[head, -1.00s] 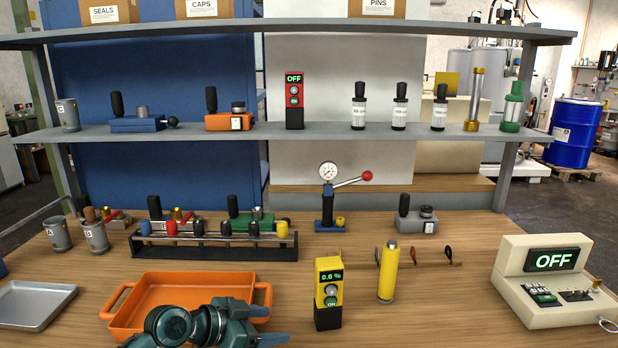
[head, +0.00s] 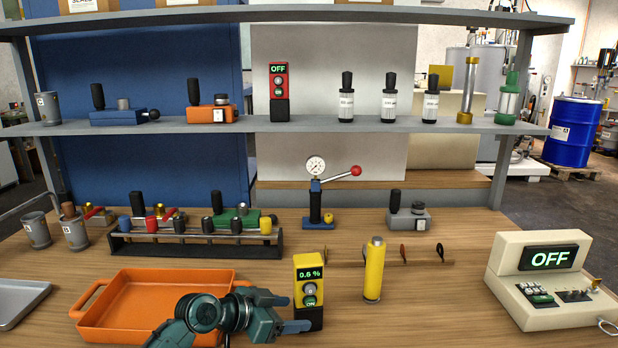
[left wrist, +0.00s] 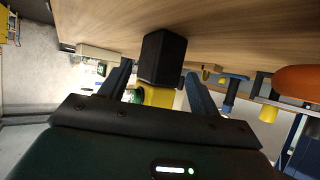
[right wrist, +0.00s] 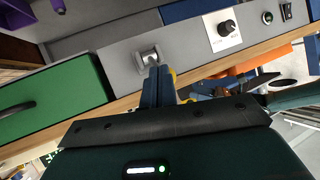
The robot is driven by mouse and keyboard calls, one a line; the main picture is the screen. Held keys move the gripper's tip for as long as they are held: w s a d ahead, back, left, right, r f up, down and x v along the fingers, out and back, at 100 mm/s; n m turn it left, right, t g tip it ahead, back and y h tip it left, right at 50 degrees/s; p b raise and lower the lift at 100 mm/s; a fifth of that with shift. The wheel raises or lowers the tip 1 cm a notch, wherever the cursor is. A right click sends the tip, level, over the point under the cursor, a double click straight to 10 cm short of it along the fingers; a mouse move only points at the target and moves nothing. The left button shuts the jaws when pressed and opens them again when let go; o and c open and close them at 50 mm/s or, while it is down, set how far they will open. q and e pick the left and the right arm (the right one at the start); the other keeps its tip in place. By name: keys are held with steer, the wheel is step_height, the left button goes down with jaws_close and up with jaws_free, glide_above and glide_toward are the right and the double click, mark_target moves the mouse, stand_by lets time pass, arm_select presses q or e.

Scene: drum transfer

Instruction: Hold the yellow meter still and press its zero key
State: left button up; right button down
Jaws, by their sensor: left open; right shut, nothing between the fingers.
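The yellow meter (head: 309,275) stands upright on the wooden table in the head view. Its display reads 0.6 %, with a grey key and a green ON key below, and its base is black. My left gripper (head: 287,312) is open at the meter's left side, its near finger overlapping the base's lower front. In the left wrist view the black base (left wrist: 163,58) shows between the open fingers (left wrist: 158,92); I cannot tell whether they touch it. My right gripper (right wrist: 158,86) is shut and empty in the right wrist view, in front of a grey panel; the head view does not show it.
An orange tray (head: 160,283) lies left of the meter, partly behind my left arm. A yellow cylinder (head: 374,270) stands just right of it. A rack (head: 195,248) with several knobs is behind. A cream console (head: 540,282) reading OFF stands at right. A red meter (head: 280,90) is on the shelf.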

mark_target(304, 312)
arm_select(q)
steer(key=b+x, duration=0.2)
steer(key=x, duration=0.1)
steer(key=shift+d+f, duration=0.1)
steer(key=shift+f, duration=0.15)
steer(key=shift+w+d+f, duration=0.1)
steer(key=shift+w+d, duration=0.2)
steer(key=shift+d, duration=0.15)
arm_select(e)
steer(key=shift+s+d+t, duration=0.3)
steer(key=shift+d+t, duration=0.2)
steer(key=shift+d, duration=0.05)
arm_select(q)
steer(key=c, duration=0.6)
arm_select(e)
steer(key=shift+f, duration=0.1)
steer(key=shift+w, duration=0.1)
